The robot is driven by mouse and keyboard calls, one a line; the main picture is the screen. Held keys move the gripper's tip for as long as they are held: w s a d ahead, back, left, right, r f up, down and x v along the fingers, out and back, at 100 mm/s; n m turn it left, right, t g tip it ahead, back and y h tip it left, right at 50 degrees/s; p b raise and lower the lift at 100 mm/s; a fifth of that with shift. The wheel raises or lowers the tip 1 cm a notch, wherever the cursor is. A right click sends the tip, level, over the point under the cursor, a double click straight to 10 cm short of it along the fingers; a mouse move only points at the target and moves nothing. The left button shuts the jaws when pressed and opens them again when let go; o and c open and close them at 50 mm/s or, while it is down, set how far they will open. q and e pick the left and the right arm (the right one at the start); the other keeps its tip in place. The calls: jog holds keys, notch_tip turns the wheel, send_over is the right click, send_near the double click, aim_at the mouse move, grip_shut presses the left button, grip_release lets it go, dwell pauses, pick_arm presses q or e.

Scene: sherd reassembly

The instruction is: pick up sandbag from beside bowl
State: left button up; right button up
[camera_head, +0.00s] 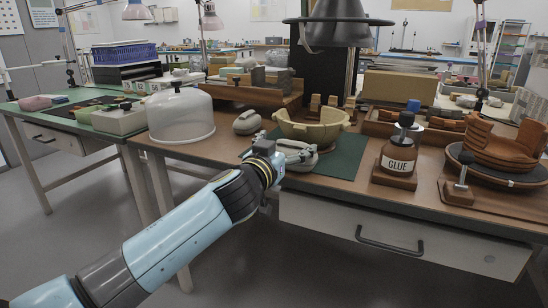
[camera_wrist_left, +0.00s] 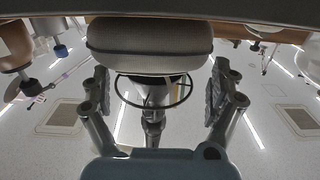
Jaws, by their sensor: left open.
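A pale grey sandbag (camera_head: 298,152) with a dark seam lies at the front of the cream bowl (camera_head: 312,128), on the dark green mat (camera_head: 345,160). My left gripper (camera_head: 282,158) reaches it from the front left; its fingers are hard to make out in the head view. In the left wrist view the sandbag (camera_wrist_left: 150,38) is large and close, above and between the spread fingers of the left gripper (camera_wrist_left: 157,72). The fingers are open, with gaps at both sides. A second grey sandbag (camera_head: 247,122) lies left of the bowl. My right gripper is not in view.
A glue bottle (camera_head: 398,152) stands on a wooden base right of the mat. Terracotta sherds (camera_head: 495,150) sit on a turntable at far right. A clear dome (camera_head: 180,115) stands at left. A dark lamp hood (camera_head: 337,25) hangs above the bowl.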

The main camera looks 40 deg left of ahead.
pick_arm(q)
jog(key=v, duration=1)
jog(key=shift+s, duration=0.15)
jog(key=shift+f, duration=0.1)
jog(key=s+f+g+p, duration=0.1)
jog(key=s+f+g, duration=0.25)
jog(key=f, duration=0.65)
jog(key=s+a+f+g+h+p, duration=0.15)
jog(key=s+f, duration=0.35)
jog(key=f, duration=0.5)
jog(key=s+f+g+y+p, duration=0.15)
jog(key=s+f+g, duration=0.3)
jog(key=f, duration=0.55)
jog(key=s+d+f+m+g+h, duration=0.1)
jog(key=s+f, duration=0.4)
jog(key=s, duration=0.6)
jog(key=s+d+f+m+g+h+p, duration=0.1)
jog(key=s+f+g, duration=0.3)
jog(key=s, duration=0.8)
jog(key=s+d+f+g, duration=0.1)
jog(key=s+f+g, duration=0.1)
jog(key=s+f, duration=0.6)
jog(key=s, duration=0.4)
jog(key=shift+d+m+g+h+p, duration=0.3)
jog(key=shift+d+m+g+h, duration=0.05)
jog(key=shift+d+m+h, duration=0.05)
